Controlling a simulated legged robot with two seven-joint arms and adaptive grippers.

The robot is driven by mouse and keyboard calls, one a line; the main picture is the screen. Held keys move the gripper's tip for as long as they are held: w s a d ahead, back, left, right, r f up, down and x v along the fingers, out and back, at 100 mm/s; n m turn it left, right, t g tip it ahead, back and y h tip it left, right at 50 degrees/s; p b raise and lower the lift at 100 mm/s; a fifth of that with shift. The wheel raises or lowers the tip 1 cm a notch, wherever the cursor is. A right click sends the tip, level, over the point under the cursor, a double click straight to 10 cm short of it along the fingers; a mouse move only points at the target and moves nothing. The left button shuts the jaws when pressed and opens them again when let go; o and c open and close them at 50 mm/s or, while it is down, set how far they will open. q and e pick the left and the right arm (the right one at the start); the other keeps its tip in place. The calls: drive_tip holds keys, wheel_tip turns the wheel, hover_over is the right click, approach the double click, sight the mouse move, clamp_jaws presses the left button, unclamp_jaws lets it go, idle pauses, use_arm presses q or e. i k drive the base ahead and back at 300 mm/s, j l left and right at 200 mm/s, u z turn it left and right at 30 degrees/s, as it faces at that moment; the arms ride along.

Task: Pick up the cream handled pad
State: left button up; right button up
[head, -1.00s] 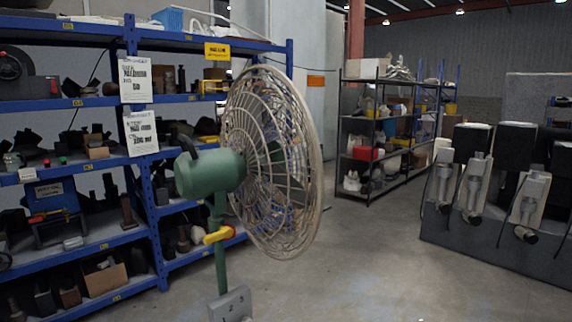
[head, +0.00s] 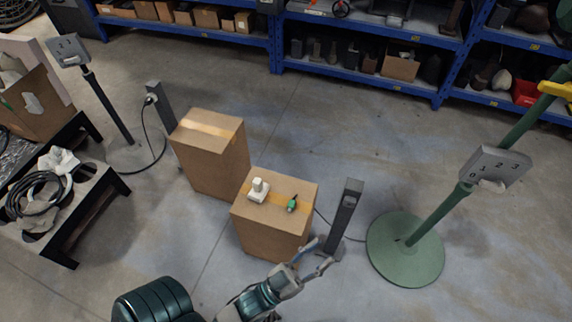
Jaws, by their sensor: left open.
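The cream handled pad (head: 259,190), a small block with an upright knob, sits on top of the front cardboard box (head: 270,235), near its left side. My left gripper (head: 323,250) is open and empty. It is in front of the box's lower right side, apart from the pad and nearer the bottom of the view. My right gripper is not in view.
A small green object (head: 292,204) lies on the same box, right of the pad. A second box (head: 210,153) stands behind left. Open floor lies behind.

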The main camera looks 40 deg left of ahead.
sight(260, 188)
drive_tip(key=u, duration=1.45)
